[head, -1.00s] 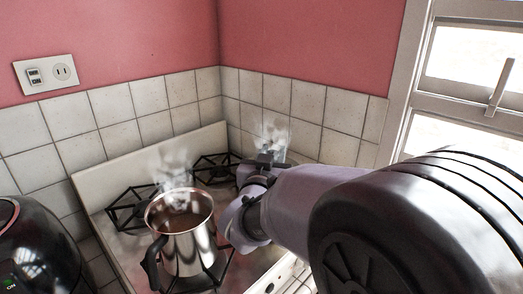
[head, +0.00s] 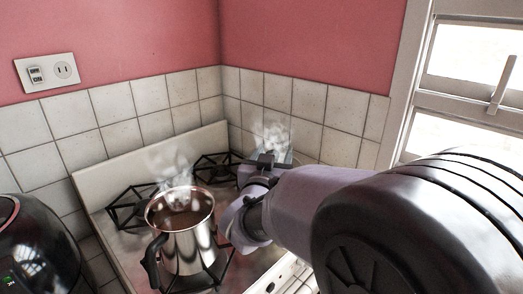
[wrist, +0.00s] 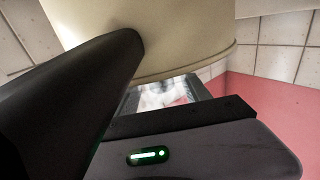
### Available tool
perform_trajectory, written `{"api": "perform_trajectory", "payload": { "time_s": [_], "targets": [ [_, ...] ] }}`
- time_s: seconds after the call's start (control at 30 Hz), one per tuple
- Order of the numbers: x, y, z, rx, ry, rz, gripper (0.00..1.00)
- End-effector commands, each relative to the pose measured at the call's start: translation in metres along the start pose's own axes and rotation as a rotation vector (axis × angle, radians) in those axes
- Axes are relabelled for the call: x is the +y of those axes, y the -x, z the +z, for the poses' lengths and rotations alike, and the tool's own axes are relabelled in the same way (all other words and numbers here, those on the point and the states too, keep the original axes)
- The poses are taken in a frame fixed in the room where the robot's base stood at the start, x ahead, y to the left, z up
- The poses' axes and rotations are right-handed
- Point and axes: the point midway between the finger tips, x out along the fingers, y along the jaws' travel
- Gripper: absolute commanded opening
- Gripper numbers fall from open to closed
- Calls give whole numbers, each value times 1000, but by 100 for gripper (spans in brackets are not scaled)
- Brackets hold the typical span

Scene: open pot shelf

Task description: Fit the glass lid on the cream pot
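The cream pot (wrist: 170,35) fills the top of the wrist view, very close to my gripper (wrist: 160,95). The wrist picture is upside down, with tiles above the pink wall, so the pot's lipped edge shows at the bottom. A dark finger overlaps the pot's left part. I cannot tell whether the fingers touch or grip anything. In the head view my gripper (head: 266,160) is at the back right of the stove, and the cream pot is not visible there. I cannot make out the glass lid in either view.
A steel pot (head: 188,240) with brown liquid and a black handle steams on the front burner, just left of my arm. A black appliance (head: 40,245) stands at the left. Tiled walls (head: 105,110) close off the back. Steam (head: 272,135) rises behind my gripper.

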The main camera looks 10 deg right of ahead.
Motion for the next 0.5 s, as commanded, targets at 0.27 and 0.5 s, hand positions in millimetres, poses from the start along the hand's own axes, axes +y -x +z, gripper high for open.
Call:
{"api": "perform_trajectory", "payload": {
  "time_s": [0.27, 0.5],
  "targets": [
    [-1, 20, -1, 0, 1, -3, 55],
    [-2, 78, -2, 1, -1, -6, 55]
  ]
}}
